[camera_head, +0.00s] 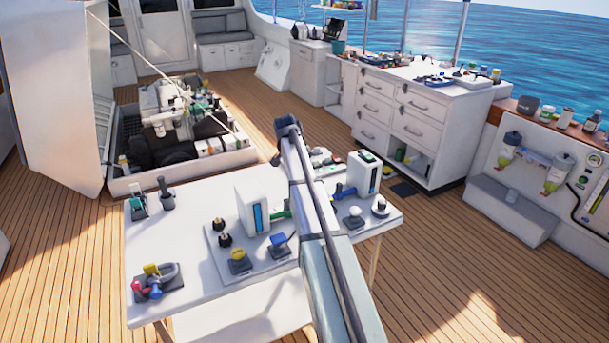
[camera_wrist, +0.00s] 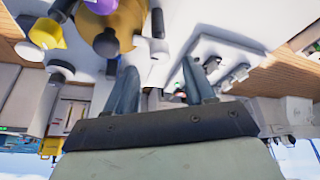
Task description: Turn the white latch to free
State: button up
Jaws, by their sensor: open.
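In the head view, a small white knob on a dark base (camera_head: 355,215) stands on the right part of the white table (camera_head: 165,238), just right of my arm. It looks like the white latch; its turn angle is too small to tell. A second pale knob (camera_head: 380,206) sits close to its right. A blue-handled latch (camera_head: 278,241) and a yellow-handled latch (camera_head: 239,256) stand left of my arm. In the wrist view my gripper (camera_wrist: 160,68) is open, with nothing between its fingers. My arm hides its fingers in the head view, and I cannot pick out the white latch in the wrist view.
White boxes with blue windows (camera_head: 252,208) (camera_head: 363,173) stand on the table. Black knobs (camera_head: 223,239) and red, blue and yellow parts (camera_head: 153,283) are at its left. An open engine hatch (camera_head: 185,160) lies behind. A yellow and purple object (camera_wrist: 110,30) is close in the wrist view.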

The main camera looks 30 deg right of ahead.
jog(key=shift+x, duration=2.15)
jog(key=shift+c, duration=0.2)
grip_shut()
